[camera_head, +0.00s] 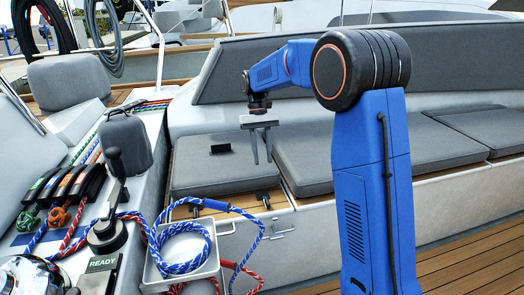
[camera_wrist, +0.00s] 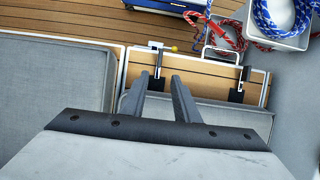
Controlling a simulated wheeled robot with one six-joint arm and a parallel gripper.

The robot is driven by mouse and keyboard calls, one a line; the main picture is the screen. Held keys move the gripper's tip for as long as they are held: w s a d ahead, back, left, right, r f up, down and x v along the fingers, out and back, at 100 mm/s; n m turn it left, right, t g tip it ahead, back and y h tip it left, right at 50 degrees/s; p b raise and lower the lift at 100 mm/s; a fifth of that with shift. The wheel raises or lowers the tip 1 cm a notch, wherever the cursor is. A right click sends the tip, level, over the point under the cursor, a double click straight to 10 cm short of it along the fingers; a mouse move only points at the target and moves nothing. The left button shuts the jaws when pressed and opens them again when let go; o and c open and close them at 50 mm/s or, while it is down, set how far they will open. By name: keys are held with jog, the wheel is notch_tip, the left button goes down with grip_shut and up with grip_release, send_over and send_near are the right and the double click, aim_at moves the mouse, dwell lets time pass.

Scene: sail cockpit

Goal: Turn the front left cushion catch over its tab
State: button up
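A small grey cushion (camera_head: 210,175) lies on the wooden seat at left. Two dark catches show at its front edge, a left one (camera_head: 194,210) and a right one (camera_head: 264,199). The wrist view looks from the other side; there the right catch (camera_wrist: 158,62) appears just beyond my fingertips, and the left catch (camera_wrist: 240,86) lies farther right. My gripper (camera_head: 262,161) points down above the cushion's right front side. Its two fingers (camera_wrist: 160,80) are apart with nothing held between them. I cannot tell whether either catch lies over its tab.
A white tray (camera_head: 182,277) with blue rope stands in front of the seat. A metal latch (camera_head: 277,231) is on the seat front. A larger cushion (camera_head: 305,165) adjoins at right. A small black piece (camera_head: 220,149) lies on the small cushion. A winch handle (camera_head: 116,165) rises at left.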

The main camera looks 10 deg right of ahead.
jog(key=shift+v, duration=0.85)
jog(key=s+d+r+t, duration=0.2)
jog(key=s+d+r, duration=0.1)
jog(key=s, duration=0.7)
jog(key=s+d+r+t, duration=0.3)
jog(key=s, duration=0.7)
jog(key=s+d+f+t, duration=0.1)
jog(key=s+f+t, duration=0.1)
jog(key=s, duration=0.7)
jog(key=s+d+f+t, duration=0.2)
jog(key=s+f, duration=0.3)
jog(key=s, duration=0.4)
jog(key=shift+s, duration=0.2)
